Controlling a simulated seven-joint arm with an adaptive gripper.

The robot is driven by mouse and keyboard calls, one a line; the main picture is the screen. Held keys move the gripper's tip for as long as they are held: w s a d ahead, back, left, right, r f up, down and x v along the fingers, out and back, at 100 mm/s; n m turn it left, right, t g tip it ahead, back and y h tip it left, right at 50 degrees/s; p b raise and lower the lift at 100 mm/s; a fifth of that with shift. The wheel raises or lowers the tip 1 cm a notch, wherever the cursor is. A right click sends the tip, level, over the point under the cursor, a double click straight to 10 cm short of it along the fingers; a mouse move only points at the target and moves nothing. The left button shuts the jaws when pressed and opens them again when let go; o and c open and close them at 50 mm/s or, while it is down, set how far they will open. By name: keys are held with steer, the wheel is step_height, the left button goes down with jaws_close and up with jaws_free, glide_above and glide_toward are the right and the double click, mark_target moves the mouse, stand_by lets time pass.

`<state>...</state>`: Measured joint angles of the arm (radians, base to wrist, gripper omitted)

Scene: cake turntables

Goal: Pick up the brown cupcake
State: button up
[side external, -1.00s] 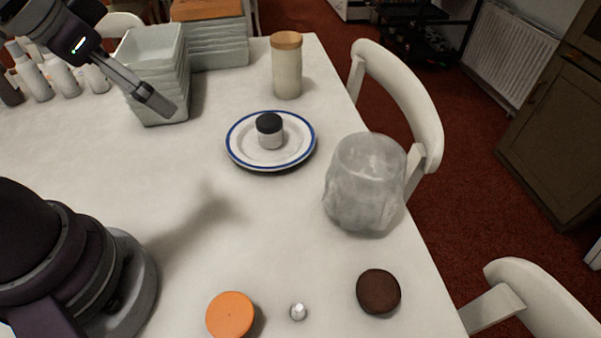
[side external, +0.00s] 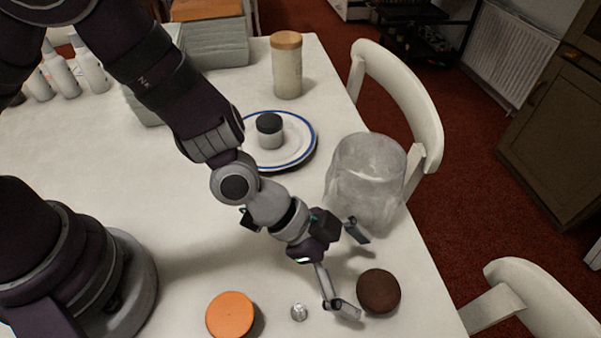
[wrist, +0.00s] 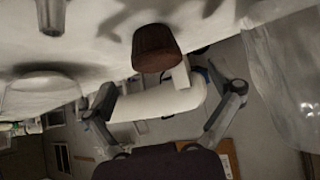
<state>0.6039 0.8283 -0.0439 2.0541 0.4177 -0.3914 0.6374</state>
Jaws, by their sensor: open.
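The brown cupcake (side external: 378,291) is a dark round piece on the white table near its right front edge. My gripper (side external: 351,270) is open and empty, low beside the cupcake on its left, with one finger in front and one behind. In the wrist view the brown cupcake (wrist: 156,46) is at the top middle, beyond and between the two spread fingers (wrist: 170,92). I see no contact between the fingers and the cupcake.
A translucent crumpled container (side external: 366,180) stands close behind my gripper. A small silver piece (side external: 299,312) and an orange round item (side external: 230,315) lie to the left. A blue-rimmed plate (side external: 308,140) holds a dark-topped jar (side external: 270,132). A wooden-lidded canister (side external: 287,70) stands behind.

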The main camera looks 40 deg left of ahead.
mark_target(372, 286)
steer(key=x, duration=0.4)
steer(key=shift+s+d+f, duration=0.1)
steer(key=shift+d+f, duration=0.15)
steer(key=c, duration=1.3)
